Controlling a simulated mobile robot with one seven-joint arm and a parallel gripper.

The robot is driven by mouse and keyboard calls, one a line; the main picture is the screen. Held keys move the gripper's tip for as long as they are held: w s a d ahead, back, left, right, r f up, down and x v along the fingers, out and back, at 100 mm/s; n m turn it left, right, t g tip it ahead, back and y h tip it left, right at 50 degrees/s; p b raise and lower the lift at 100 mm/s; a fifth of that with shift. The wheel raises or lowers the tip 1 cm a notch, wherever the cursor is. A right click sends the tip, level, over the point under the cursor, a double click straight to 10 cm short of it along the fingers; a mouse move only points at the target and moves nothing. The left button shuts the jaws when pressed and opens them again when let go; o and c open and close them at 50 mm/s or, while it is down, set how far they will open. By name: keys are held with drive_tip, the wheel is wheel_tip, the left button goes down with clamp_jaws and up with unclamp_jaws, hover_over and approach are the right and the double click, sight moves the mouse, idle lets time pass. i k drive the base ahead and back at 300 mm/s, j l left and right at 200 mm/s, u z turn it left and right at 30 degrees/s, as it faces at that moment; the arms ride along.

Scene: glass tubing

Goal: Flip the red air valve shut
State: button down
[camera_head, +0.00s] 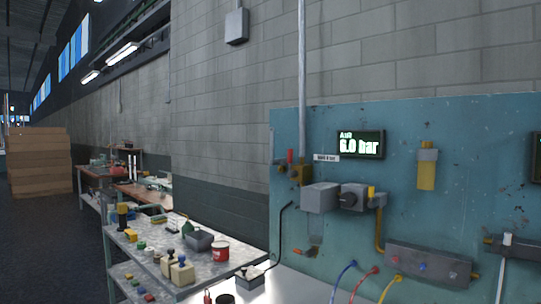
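The red air valve handle (290,157) points up on the left side of the teal panel. It sits at a brass-coloured valve body (300,173), beside a vertical metal pipe (302,65) that comes down the wall. A small white label (326,157) is just to the right of the handle, its text too small to read surely. A display (360,144) above right reads "AIR 6.0 bar". My gripper is not in view, and nothing is seen touching the handle.
Cardboard boxes (40,160) stand far left, with dark open floor (50,245) nearer.

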sight(293, 174)
drive_tip(key=i+j, duration=0.15)
drive_tip(key=i, duration=0.3)
drive_tip(key=i+j, duration=0.15)
drive_tip(key=i, duration=0.35)
drive_tip(key=i+j, duration=0.15)
drive_tip(key=i, duration=0.3)
drive_tip(key=u, duration=0.05)
